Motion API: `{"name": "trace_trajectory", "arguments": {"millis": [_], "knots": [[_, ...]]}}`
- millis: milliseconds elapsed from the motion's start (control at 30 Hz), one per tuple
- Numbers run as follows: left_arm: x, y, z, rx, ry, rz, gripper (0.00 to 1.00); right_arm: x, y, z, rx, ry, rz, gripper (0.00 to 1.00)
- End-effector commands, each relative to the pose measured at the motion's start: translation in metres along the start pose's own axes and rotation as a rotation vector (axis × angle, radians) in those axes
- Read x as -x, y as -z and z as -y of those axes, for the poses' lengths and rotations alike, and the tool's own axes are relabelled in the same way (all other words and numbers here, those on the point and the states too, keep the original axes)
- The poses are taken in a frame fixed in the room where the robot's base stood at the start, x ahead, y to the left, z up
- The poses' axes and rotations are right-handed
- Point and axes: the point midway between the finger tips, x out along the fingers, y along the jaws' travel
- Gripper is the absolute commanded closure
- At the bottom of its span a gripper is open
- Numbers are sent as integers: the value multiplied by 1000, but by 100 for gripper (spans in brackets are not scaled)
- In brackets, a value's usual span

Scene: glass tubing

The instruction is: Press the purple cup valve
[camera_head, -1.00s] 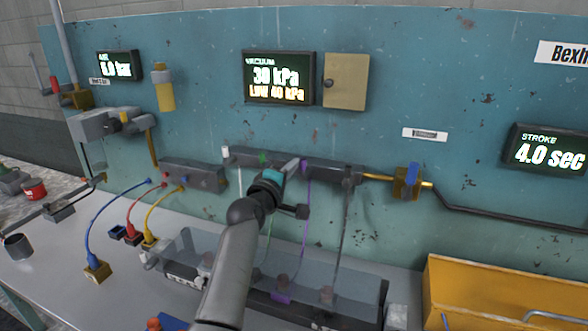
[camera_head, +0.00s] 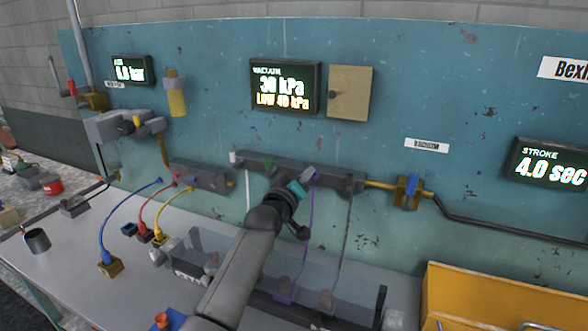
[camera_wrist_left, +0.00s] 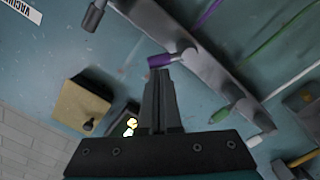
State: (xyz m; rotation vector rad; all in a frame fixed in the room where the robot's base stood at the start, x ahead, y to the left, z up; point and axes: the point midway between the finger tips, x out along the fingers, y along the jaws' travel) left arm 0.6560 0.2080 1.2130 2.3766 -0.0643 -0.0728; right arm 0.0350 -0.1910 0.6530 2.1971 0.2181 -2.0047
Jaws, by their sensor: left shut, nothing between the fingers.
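The purple valve (camera_wrist_left: 160,61) shows in the left wrist view as a small purple piece on a pale stem, projecting from the dark manifold bar (camera_wrist_left: 190,50). The tips of my left gripper (camera_wrist_left: 160,73) are just below it in that picture. They appear to be at or very near it; I cannot tell whether they touch. The fingers are shut with nothing between them. In the head view my left gripper (camera_head: 307,173) is in front of the manifold (camera_head: 345,177) and largely hides the purple valve. A purple tube (camera_head: 313,207) hangs below. My right gripper is not in view.
A green valve (camera_wrist_left: 220,115) and a white one (camera_wrist_left: 256,139) sit along the same bar. A vacuum display (camera_head: 285,87) reads 30 kPa, LOW 40 kPa. A beige box (camera_head: 350,93) is beside it. A clear cover (camera_head: 345,290) and a yellow bin (camera_head: 500,300) stand below.

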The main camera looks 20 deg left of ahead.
Motion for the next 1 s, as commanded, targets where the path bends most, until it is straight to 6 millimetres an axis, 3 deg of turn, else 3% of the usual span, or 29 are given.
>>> {"name": "trace_trajectory", "arguments": {"millis": [600, 1000], "knots": [[-1, -25, -7, -560, 28, 4, 100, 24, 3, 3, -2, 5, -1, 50], [-2, -34, -5, -772, 38, 3, 100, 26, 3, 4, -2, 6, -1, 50]]}}
